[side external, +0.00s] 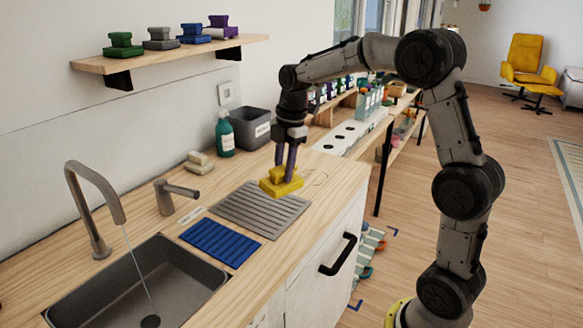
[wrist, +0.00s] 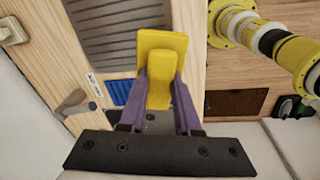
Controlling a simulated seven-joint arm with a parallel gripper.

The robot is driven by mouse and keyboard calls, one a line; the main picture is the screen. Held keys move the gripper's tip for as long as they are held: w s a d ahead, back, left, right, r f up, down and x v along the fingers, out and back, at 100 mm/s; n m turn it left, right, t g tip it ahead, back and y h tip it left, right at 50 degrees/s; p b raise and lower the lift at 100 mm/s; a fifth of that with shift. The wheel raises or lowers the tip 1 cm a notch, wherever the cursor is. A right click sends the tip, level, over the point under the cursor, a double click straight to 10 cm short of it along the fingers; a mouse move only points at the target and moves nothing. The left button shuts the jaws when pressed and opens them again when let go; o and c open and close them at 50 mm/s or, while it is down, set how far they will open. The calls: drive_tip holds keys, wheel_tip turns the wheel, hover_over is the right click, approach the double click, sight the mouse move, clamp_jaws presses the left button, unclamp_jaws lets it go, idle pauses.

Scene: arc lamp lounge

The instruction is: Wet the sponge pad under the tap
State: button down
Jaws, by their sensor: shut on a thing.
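The yellow sponge pad (side external: 281,185) has a block-shaped grip on top. My gripper (side external: 287,172) is shut on that grip and holds the pad over the right part of the grey ribbed drainboard; whether it touches the board is unclear. In the wrist view the pad (wrist: 160,50) sits between the two purple fingers of my gripper (wrist: 160,90). The tap (side external: 97,200) stands at the left, with a thin stream of water (side external: 137,265) falling into the dark sink (side external: 190,290). A lever handle (side external: 175,195) stands right of the tap.
A blue ribbed mat (side external: 220,242) lies between the sink and the grey drainboard (side external: 240,208). Behind are a soap bottle (side external: 225,135), a grey bin (side external: 250,128) and pale blocks (side external: 199,163). A wall shelf (side external: 160,55) holds several coloured pads.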

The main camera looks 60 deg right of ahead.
drive_tip(key=s+a+f+n+t+y, duration=0.1)
drive_tip(key=a+f+t, duration=0.1)
drive_tip(key=a, duration=1)
drive_tip(key=a+f+n+t+y, duration=0.1)
drive_tip(key=a+f+t, duration=0.1)
drive_tip(key=a, duration=1.1)
drive_tip(key=w+a+f, duration=0.1)
drive_tip(key=w+a, duration=0.1)
drive_tip(key=w, duration=0.4)
drive_tip(key=w+a+f, duration=0.2)
drive_tip(key=w+a, duration=0.1)
drive_tip(key=w, duration=0.3)
drive_tip(key=shift+w, duration=0.3)
drive_tip(key=s+d, duration=0.3)
drive_tip(key=s, duration=0.4)
drive_tip(key=shift+s, duration=0.2)
drive_tip(key=shift+d+r, duration=0.1)
drive_tip(key=shift+r, duration=0.05)
idle(0.8)
drive_tip(key=s+d+r, duration=0.2)
drive_tip(key=s+r, duration=0.1)
drive_tip(key=s, duration=0.1)
drive_tip(key=shift+s+r, duration=0.3)
drive_tip(key=shift+r, duration=0.1)
